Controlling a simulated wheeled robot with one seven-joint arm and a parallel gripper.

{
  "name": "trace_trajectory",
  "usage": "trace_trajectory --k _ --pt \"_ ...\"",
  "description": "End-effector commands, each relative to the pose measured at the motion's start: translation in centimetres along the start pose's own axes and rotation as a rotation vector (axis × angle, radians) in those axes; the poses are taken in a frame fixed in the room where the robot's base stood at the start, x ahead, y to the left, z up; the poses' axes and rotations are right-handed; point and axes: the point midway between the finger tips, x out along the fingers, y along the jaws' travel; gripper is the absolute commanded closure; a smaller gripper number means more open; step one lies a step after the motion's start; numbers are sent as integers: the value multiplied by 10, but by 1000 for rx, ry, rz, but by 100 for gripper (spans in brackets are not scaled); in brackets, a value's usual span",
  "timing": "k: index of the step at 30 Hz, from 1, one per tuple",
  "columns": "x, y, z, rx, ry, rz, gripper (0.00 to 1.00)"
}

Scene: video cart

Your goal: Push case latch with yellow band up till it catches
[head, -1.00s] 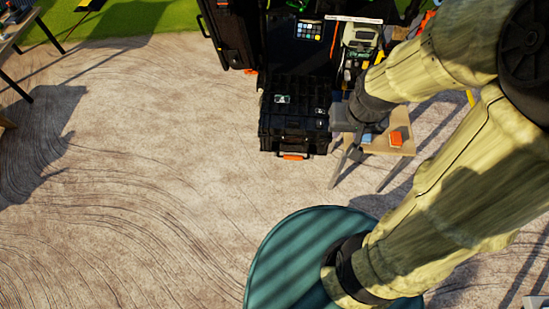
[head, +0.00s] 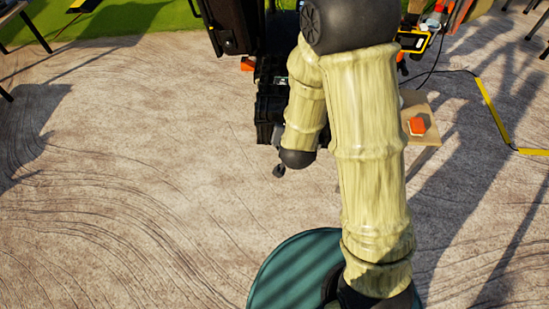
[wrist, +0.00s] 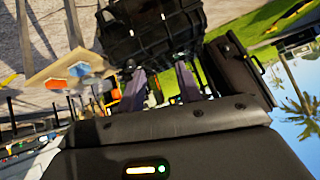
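The black case (head: 268,105) stands in front of the cart in the head view, largely covered by my arm. In the wrist view the ribbed black case (wrist: 150,35) fills the upper middle, just beyond my gripper (wrist: 161,78). My gripper's two grey fingers are spread apart with nothing visible between them, so it is open. They point toward the case; I cannot tell whether they touch it. In the head view the fingers are not clearly seen. I cannot make out a latch with a yellow band in either current view.
A small wooden table (head: 428,138) with an orange item (head: 416,126) stands right of my arm. A larger black case (head: 232,25) is at the back left. A yellow strip and cable (head: 492,110) lie on the right floor.

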Motion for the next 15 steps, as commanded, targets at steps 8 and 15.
trace_trajectory --k 8,15 --pt "68 -2 77 -5 184 17 65" --pt "106 -4 133 -42 362 21 65"
